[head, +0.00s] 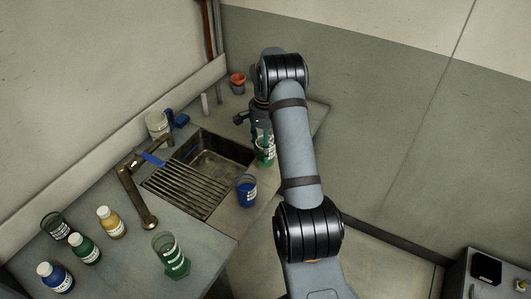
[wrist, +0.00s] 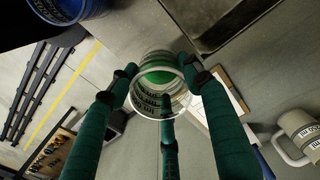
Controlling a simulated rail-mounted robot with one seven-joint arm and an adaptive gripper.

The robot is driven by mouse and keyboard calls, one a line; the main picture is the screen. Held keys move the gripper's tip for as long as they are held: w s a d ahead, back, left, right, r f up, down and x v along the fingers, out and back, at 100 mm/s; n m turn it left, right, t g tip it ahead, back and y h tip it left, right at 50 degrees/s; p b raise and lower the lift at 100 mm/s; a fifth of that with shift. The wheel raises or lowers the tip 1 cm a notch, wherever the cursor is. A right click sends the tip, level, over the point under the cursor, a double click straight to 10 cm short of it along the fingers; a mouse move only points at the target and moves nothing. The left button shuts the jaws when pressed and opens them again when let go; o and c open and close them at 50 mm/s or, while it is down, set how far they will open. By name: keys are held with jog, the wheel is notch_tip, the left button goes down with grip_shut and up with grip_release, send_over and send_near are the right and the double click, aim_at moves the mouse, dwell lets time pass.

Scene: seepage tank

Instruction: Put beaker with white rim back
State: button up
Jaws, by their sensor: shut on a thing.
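The beaker with the white rim (wrist: 146,100) is clear glass with green contents and dark markings. In the wrist view my gripper (wrist: 161,84) has its green fingers closed around it. In the head view the beaker (head: 266,153) is beside the right edge of the sink, below my gripper (head: 264,132). My arm hides part of this area. I cannot tell whether the beaker touches the counter.
A blue beaker (head: 246,191) stands at the sink's front corner. The sink (head: 222,158) has a slatted rack (head: 185,188) and a faucet (head: 135,190). A green beaker (head: 171,256), several bottles and a dark beaker (head: 55,226) stand front left. A red cup (head: 237,83) is behind.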

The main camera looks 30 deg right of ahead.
notch_tip(320, 180, down, 4)
jog(key=shift+r+p, duration=0.2)
jog(key=shift+p, duration=0.65)
jog(key=shift+f, duration=0.2)
jog(key=shift+f+b, duration=0.25)
jog(key=shift+b, duration=0.05)
jog(key=o, duration=1.3)
jog(key=shift+o, duration=0.2)
jog(key=shift+r, duration=0.15)
notch_tip(320, 180, up, 12)
jog(key=b, duration=0.2)
